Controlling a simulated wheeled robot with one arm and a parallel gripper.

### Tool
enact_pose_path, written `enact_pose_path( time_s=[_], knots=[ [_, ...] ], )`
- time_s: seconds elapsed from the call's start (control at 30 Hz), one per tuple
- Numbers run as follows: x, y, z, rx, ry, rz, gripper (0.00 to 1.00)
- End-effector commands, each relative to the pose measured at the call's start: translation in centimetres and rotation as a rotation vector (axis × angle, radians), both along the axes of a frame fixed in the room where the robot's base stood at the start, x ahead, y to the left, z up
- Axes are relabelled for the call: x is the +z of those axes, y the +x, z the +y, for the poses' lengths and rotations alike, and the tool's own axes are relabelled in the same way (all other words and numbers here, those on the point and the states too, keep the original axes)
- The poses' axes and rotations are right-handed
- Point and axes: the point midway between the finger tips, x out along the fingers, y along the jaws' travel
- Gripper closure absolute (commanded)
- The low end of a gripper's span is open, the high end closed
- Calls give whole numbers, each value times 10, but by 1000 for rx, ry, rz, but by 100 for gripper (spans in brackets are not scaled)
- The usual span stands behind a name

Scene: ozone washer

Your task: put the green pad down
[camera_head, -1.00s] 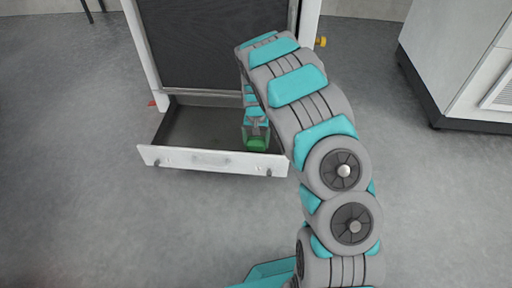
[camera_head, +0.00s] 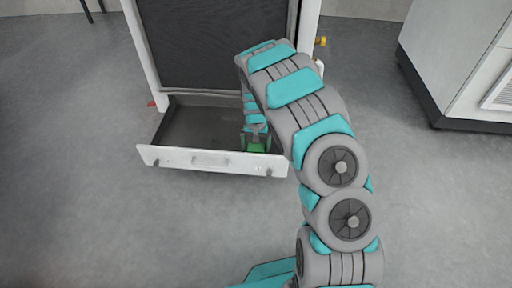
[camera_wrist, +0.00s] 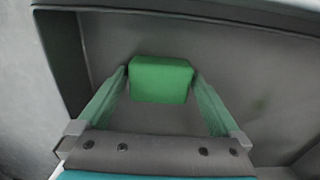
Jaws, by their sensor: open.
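The green pad (camera_wrist: 160,79) lies in the bottom of the open drawer (camera_wrist: 265,75), near the drawer's front panel. In the head view the pad (camera_head: 257,147) shows as a small green patch at the drawer's right end, partly hidden by my gripper and the front panel. My gripper (camera_wrist: 161,77) is open, with one green finger on each side of the pad. The fingertips are close to the pad's sides; whether they touch it I cannot tell. In the head view my gripper (camera_head: 256,138) points down into the drawer.
The drawer's white front panel (camera_head: 190,160) stands just in front of the pad and my gripper. The washer's dark panel (camera_head: 215,45) rises behind. A grey cabinet (camera_head: 450,60) stands at the right. The floor in front is clear.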

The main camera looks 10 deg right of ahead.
Motion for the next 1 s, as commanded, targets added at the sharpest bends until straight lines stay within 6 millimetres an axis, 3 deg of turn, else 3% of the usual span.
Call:
enact_pose_path(
  time_s=[0.27, 0.73, 1.0],
  knots=[
    [19, 1, 0, 1, -1, -2, 0],
    [109, 1, 0, 0, 0, -3, 0],
    [127, -1, -1, 0, -2, -3, 0]
  ],
)
